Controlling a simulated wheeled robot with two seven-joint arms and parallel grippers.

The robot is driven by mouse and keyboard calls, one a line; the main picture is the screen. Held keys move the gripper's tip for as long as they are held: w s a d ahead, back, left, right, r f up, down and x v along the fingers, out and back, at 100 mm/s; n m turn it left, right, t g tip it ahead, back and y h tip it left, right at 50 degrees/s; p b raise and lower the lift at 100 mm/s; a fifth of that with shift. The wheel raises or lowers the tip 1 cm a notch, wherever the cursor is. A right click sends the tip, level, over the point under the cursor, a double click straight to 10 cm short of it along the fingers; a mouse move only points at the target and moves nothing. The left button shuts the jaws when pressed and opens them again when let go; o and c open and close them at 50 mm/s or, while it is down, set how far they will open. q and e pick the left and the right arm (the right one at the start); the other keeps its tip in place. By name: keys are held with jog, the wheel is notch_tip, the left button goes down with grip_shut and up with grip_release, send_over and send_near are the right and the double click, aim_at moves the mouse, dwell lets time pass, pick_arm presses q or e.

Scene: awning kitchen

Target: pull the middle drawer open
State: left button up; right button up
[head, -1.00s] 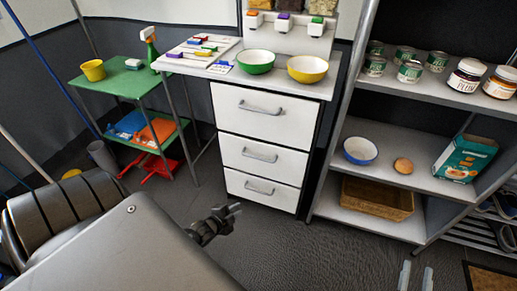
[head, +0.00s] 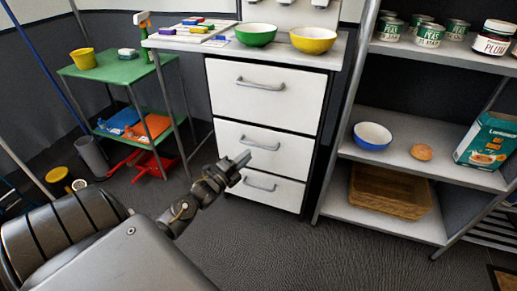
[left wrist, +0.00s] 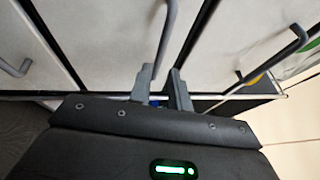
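The white drawer unit stands in the middle of the head view. Its middle drawer (head: 285,158) is shut, flush with the top drawer (head: 265,103) and bottom drawer (head: 285,193). The grey middle handle (head: 262,144) is a horizontal bar. My left gripper (head: 241,158) is in front of the middle drawer, just below the handle's left end. In the left wrist view, its two fingers (left wrist: 163,88) are apart, and the middle handle (left wrist: 168,35) shows beyond and between the tips. I cannot tell whether they touch it. My right gripper is not in view.
A green side table (head: 112,68) stands at the left. Grey shelves (head: 400,153) with cans, a blue-rimmed bowl and a basket stand at the right. Green (head: 256,36) and yellow (head: 313,40) bowls sit on the counter. The floor before the drawers is clear.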

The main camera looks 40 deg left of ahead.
aim_at(258, 146)
pick_arm(q)
jog(key=w, duration=0.2)
jog(key=w+b, duration=0.1)
jog(key=w, duration=0.1)
jog(key=w+r, duration=0.1)
jog(key=w, duration=0.2)
jog(key=shift+d+r+b, duration=0.1)
jog(key=shift+d+b, duration=0.15)
jog(key=shift+b, duration=0.05)
jog(key=shift+c, duration=0.5)
grip_shut()
